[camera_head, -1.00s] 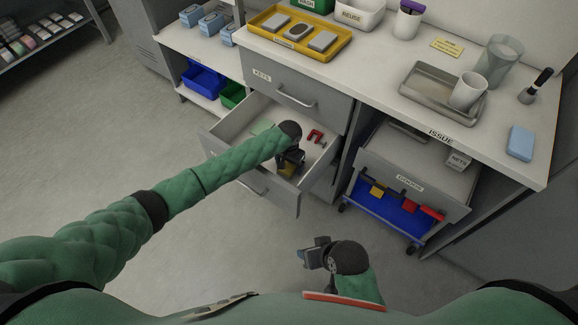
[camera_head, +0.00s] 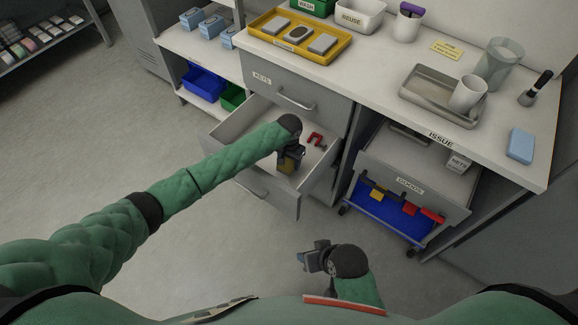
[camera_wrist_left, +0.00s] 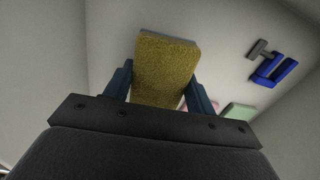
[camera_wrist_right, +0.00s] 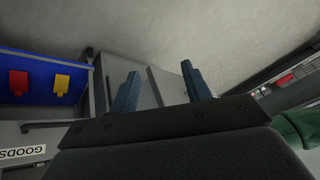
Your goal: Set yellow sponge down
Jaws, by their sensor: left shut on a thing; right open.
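The yellow sponge (camera_wrist_left: 166,72) is between the two fingers of my left gripper (camera_wrist_left: 160,92), which is shut on it. In the head view the left gripper (camera_head: 288,162) is inside the open drawer (camera_head: 238,128), and the sponge (camera_head: 286,168) shows only in part beneath it. I cannot tell whether the sponge touches the drawer floor. My right gripper (camera_wrist_right: 165,95) is open and empty. In the head view it hangs low at the front (camera_head: 312,258), in front of the cabinet.
A red object (camera_head: 315,139) lies in the drawer to the right of the left gripper. A blue object (camera_wrist_left: 275,70) and a pale green block (camera_wrist_left: 239,111) show in the left wrist view. The yellow tray (camera_head: 272,22) and the grey tray (camera_head: 425,105) stand on the counter.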

